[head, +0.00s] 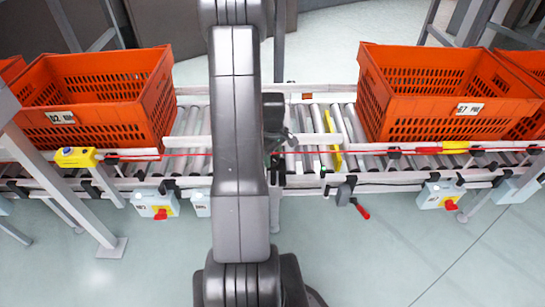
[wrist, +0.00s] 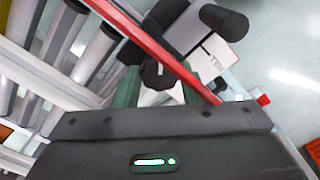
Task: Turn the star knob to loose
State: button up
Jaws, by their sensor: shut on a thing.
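In the wrist view, the black star knob (wrist: 158,74) sits between the green-tipped fingers of my gripper (wrist: 160,92), which is shut on it. A black cylindrical part lies just beyond the knob, next to a white plate (wrist: 214,52) with small lettering that I cannot read for sure. The dark gripper housing hides the lower part of that view. In the head view, my gripper (head: 274,160) is at the near rail of the conveyor, partly hidden by my arm. The knob cannot be made out there, and its setting cannot be told.
A red cord (wrist: 135,42) crosses close by the knob. Orange totes stand left (head: 150,112) and right (head: 370,105) on the roller conveyor. A yellow plate (head: 333,140) stands across the rollers. A red-handled lever (head: 362,212) hangs off the near rail. Open floor lies in front.

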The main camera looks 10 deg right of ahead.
aim_at(272, 158)
jog(key=n, duration=0.5)
jog(key=shift+n, duration=2.6)
jog(key=o, duration=1)
jog(key=shift+r, duration=0.1)
notch_tip(272, 158, up, 14)
jog(key=shift+f+p, duration=0.15)
jog(key=shift+p, duration=0.85)
jog(key=shift+f, duration=0.1)
